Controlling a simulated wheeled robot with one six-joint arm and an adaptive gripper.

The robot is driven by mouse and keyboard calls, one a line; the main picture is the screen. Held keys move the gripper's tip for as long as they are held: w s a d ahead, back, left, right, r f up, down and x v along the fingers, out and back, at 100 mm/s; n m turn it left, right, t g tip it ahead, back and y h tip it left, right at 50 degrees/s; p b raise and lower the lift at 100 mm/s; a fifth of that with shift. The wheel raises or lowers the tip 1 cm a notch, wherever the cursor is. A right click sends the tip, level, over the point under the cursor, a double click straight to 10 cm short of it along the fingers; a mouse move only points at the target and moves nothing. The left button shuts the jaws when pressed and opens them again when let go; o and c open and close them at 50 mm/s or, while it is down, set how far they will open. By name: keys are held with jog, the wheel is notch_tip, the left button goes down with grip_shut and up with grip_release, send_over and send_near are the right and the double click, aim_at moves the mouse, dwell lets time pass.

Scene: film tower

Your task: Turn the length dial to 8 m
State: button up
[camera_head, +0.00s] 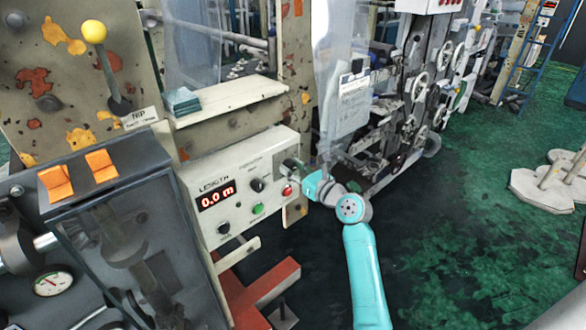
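The length control box (236,200) is a cream panel on the machine. Its red display (216,195) reads 0.0 m under the label LENGTH. A black knob (257,185) sits right of the display, and a second black knob (224,228) sits below it. I cannot read their markings, so I cannot tell which is the length dial. My gripper (292,165) is at the panel's upper right corner, right of the upper knob and above a red button. It is small and dark here; its fingers and any contact with the panel are unclear.
A green button (257,209) and a red button (287,190) are on the panel. A yellow-knobbed lever (94,32) marked NIP stands upper left. A clear hanging sheet (340,70) is behind my gripper.

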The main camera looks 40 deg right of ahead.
jog(key=shift+c, duration=0.9)
